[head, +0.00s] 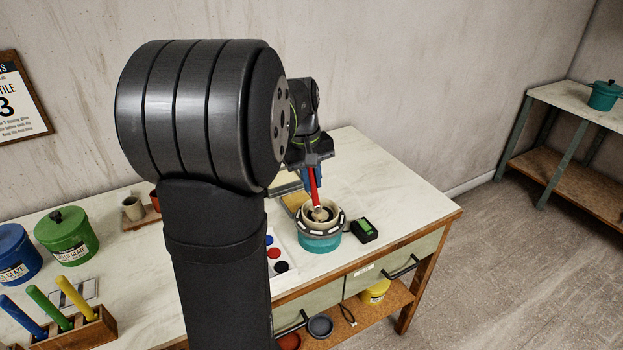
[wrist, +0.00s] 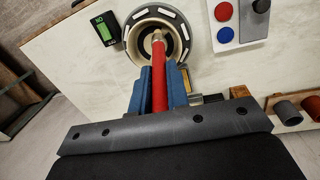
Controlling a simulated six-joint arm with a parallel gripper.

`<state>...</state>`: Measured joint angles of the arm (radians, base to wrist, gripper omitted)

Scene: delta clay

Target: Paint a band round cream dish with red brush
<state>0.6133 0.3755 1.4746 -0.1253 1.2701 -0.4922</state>
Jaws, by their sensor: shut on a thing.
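My gripper (head: 312,180) is shut on the red brush (head: 314,188); its blue fingers also show in the wrist view (wrist: 167,80). The brush points down, its pale tip (wrist: 157,36) over the cream dish (wrist: 135,42). The cream dish (head: 304,213) sits on a round turntable with a teal base (head: 320,244) and a dark rim with white marks. The tip appears at or inside the dish's opening. I cannot tell whether it touches the wall. No painted band shows on the visible part of the dish.
Glaze pots (head: 68,240) and a brush rack (head: 85,330) stand farther left.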

